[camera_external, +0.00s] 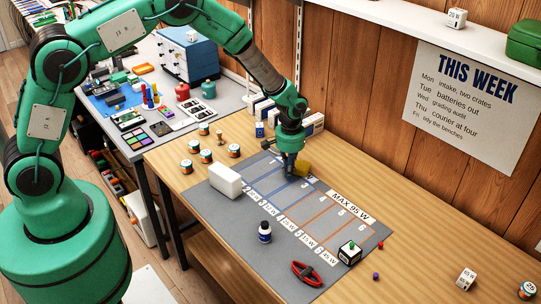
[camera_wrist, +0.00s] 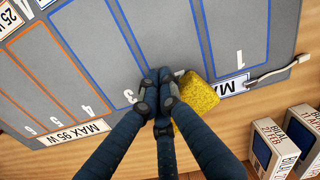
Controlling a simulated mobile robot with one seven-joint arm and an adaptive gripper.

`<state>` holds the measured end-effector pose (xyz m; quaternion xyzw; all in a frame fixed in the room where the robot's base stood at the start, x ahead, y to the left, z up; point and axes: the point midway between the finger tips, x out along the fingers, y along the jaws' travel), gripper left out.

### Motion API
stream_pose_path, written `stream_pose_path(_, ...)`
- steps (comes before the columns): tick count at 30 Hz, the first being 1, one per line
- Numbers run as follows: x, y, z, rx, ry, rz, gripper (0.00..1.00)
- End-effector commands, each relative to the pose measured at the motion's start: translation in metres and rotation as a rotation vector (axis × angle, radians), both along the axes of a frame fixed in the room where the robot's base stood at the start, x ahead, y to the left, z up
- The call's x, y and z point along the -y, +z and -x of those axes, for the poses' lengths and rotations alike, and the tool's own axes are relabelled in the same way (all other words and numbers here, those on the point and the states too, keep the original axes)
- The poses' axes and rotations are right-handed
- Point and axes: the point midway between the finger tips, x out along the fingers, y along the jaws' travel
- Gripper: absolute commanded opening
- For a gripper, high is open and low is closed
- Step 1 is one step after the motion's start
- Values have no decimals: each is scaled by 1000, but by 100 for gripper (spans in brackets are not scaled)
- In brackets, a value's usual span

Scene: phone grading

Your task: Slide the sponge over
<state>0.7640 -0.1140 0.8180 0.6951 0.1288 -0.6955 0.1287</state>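The yellow sponge (camera_external: 303,169) lies at the far edge of the grey mat (camera_external: 213,210), towards the wall. My gripper (camera_external: 291,173) is down low at the mat beside the sponge. In the wrist view its dark fingers (camera_wrist: 158,96) are drawn together at the tips, left of the sponge, with nothing seen between them. The fingertips look very close to the sponge; I cannot tell whether they touch it.
A white block (camera_external: 225,181), a small bottle (camera_external: 265,232), a red-and-black tool (camera_external: 306,273) and a dark cube (camera_external: 349,252) stand on or near the mat. Boxes (camera_wrist: 272,148) stand near the wall. The outlined lanes look mostly clear.

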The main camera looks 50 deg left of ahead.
Motion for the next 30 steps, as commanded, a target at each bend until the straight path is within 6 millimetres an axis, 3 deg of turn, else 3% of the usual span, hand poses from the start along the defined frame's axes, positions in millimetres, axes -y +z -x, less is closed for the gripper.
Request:
stream_pose_path(7, 11, 2, 29, 0, 0, 0, 0)
stream_pose_path(21, 11, 81, 28, 1, 1, 1, 0)
stream_pose_path(30, 11, 100, 28, 0, 1, 0, 0)
